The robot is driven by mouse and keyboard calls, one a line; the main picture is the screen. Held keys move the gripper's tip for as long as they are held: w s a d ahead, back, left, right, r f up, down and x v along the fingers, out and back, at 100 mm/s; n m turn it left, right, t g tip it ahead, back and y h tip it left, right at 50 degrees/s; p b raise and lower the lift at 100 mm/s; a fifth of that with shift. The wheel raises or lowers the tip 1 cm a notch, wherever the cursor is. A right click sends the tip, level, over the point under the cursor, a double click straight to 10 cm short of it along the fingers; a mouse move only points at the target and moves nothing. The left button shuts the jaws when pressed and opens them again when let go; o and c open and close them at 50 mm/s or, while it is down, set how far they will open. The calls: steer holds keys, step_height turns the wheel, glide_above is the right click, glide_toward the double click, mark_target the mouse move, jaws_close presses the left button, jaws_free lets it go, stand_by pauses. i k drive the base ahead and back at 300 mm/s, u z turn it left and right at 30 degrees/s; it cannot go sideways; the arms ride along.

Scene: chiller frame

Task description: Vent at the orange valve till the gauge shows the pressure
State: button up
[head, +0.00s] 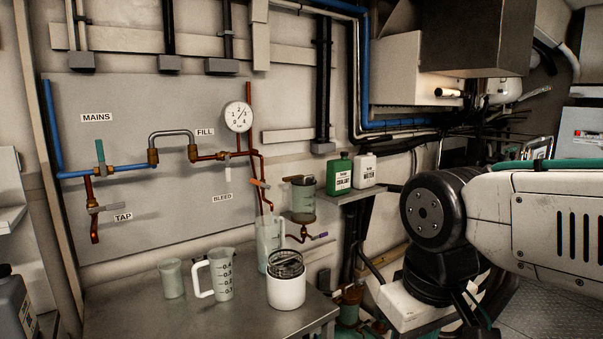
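The round white gauge (238,116) sits on a copper pipe on the wall panel; its face shows numbers up to 4, but its needle is too small to read surely. The orange valve (260,183) is a small lever on the copper pipe below and right of the gauge, near the BLEED label (222,198). The pipe below it runs down to a tall clear jug (270,240) on the metal bench. My arm (555,215) fills the right side of the view, well apart from the valve. My gripper is out of view.
The bench (230,322) holds a small beaker (171,278), a measuring jug (222,274) and a white pot with a mesh basket (287,290). A teal-handled valve (100,152) is at left.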

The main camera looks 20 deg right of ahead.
mark_target(254, 181)
steer(key=z, duration=0.1)
steer(key=i, duration=1.2)
steer(key=u, duration=0.6)
